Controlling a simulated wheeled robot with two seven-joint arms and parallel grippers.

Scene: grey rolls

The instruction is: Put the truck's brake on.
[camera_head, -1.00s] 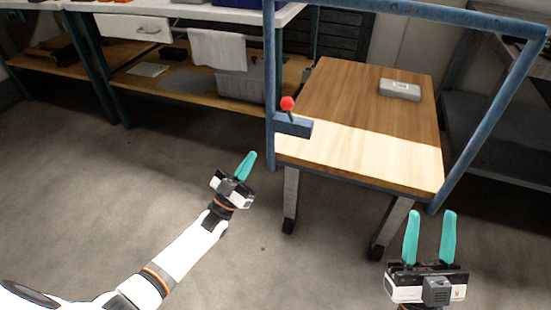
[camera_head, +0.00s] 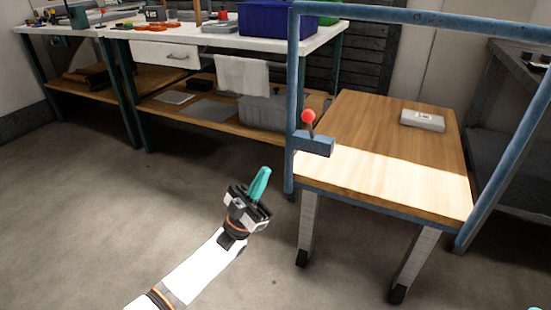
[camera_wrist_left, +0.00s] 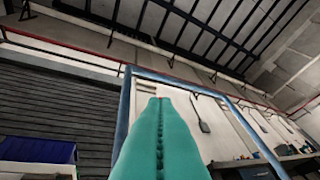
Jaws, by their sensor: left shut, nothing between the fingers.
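The truck has a wooden deck (camera_head: 385,130) and a blue tubular frame (camera_head: 420,17), with grey legs under the deck. The brake lever has a red knob (camera_head: 308,116) on a short dark stem. It stands nearly upright on a blue box (camera_head: 314,144) at the frame's left post. My left gripper (camera_head: 262,178) is shut and empty, to the left of and below the lever, apart from it. Its teal fingers (camera_wrist_left: 160,135) lie together in the left wrist view, with the blue frame behind. Only a teal fingertip of my right gripper (camera_head: 538,308) shows at the bottom right edge.
A small grey box (camera_head: 422,120) lies on the deck. A workbench (camera_head: 215,35) with a drawer, a hanging cloth and a blue bin (camera_head: 265,20) stands behind at the left. Dark shelving (camera_head: 510,150) stands at the right. The floor around my left arm is clear.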

